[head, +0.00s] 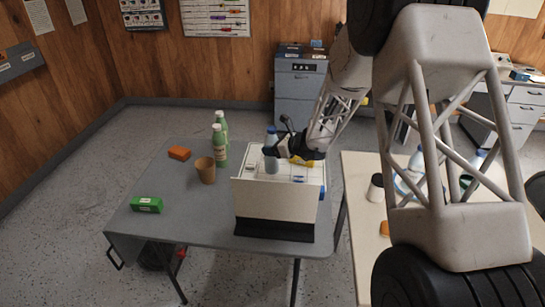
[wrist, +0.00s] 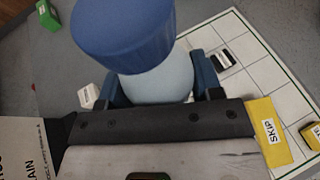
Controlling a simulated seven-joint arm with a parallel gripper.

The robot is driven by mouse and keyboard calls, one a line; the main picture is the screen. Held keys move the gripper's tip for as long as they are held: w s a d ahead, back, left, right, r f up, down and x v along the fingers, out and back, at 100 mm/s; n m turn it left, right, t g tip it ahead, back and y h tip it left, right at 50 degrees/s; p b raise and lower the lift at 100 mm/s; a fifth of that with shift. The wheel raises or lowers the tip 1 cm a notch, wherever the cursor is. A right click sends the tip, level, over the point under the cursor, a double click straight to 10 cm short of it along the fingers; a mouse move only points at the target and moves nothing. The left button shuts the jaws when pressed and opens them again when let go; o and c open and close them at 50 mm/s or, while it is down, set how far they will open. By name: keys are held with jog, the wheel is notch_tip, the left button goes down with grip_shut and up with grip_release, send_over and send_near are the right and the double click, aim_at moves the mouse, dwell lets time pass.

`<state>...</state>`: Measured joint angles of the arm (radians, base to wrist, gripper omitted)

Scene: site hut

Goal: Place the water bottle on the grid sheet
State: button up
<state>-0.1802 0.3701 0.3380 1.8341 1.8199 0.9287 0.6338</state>
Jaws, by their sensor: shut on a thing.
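The water bottle (head: 271,152) is pale with a blue cap, and it looks upright over the grid sheet. In the wrist view the bottle (wrist: 160,82) fills the top middle, with its cap toward the camera. My gripper (head: 276,148) is shut on the bottle; blue fingers sit on both sides of it in the wrist view (wrist: 162,88). The grid sheet (head: 312,172) is white with dark lines and lies on the grey table; it also shows in the wrist view (wrist: 262,72). The bottle's base is hidden, so I cannot tell whether it touches the sheet.
Yellow blocks (wrist: 268,130), one marked SKIP, and a black-and-white piece (wrist: 223,59) are on the sheet. An upright pale panel (head: 275,199) stands in front of it. Green bottles (head: 220,150), a brown cup (head: 205,171) and a green box (head: 146,205) are to the left.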

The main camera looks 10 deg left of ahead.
jog(key=shift+f, duration=0.3)
jog(key=shift+f, duration=1.85)
jog(key=shift+f, duration=0.2)
jog(key=o, duration=1.2)
jog(key=shift+r, duration=0.15)
jog(key=v, duration=1.2)
